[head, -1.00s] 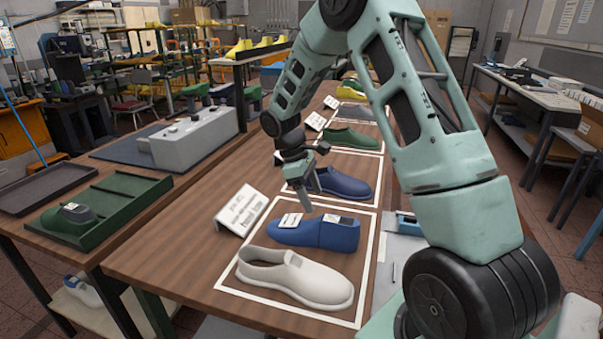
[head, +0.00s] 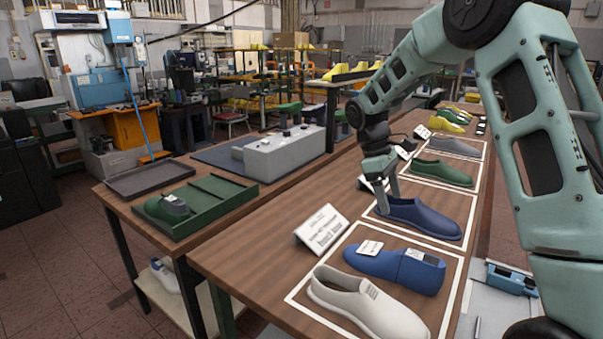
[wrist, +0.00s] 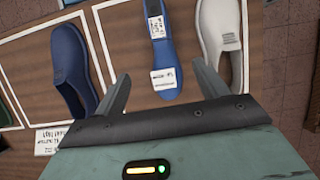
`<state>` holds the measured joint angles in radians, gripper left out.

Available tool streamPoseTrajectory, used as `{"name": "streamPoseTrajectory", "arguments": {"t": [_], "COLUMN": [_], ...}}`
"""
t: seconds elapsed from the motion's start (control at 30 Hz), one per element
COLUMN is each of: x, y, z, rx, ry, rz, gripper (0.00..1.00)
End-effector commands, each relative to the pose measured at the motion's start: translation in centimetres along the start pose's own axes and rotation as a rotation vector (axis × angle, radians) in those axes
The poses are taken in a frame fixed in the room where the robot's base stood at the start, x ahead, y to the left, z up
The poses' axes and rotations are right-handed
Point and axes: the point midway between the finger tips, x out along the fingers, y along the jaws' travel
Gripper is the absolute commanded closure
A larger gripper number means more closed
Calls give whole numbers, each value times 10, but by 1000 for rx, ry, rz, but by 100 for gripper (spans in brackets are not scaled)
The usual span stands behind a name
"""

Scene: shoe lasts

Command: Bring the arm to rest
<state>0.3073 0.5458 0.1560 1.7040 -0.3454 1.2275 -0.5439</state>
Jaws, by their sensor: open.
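My gripper (wrist: 160,92) is open and empty. In the wrist view its two fingers stand apart, with the blue shoe last (wrist: 165,45) showing between and beyond them. In the head view my arm reaches over the long wooden table, and the gripper (head: 390,190) is above the table near the dark blue shoe (head: 418,216). The fingertips are small there and I cannot tell their exact height. The blue last (head: 397,268) lies in the nearest white-outlined area beside a white shoe (head: 365,303), with labels on it.
A sign card (head: 321,230) stands at the table's left edge. A green shoe (head: 441,173) and more shoes line the table behind. A green tray (head: 205,205) holding a green last (head: 168,208) and a grey box (head: 280,150) are on the left table.

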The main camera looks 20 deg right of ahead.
Motion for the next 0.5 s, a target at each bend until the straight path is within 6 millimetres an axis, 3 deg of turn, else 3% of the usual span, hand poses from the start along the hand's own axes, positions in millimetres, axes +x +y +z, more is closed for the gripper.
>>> {"name": "streamPoseTrajectory", "arguments": {"t": [0.13, 0.27, 0.37, 0.5], "x": [0, -10, -22, -31], "y": [0, -34, -89, -190], "z": [0, -13, -28, -36], "rx": [0, -22, -51, -92], "ry": [0, 36, 95, 193], "rz": [0, 10, 22, 28], "gripper": [27, 27, 27, 27]}}
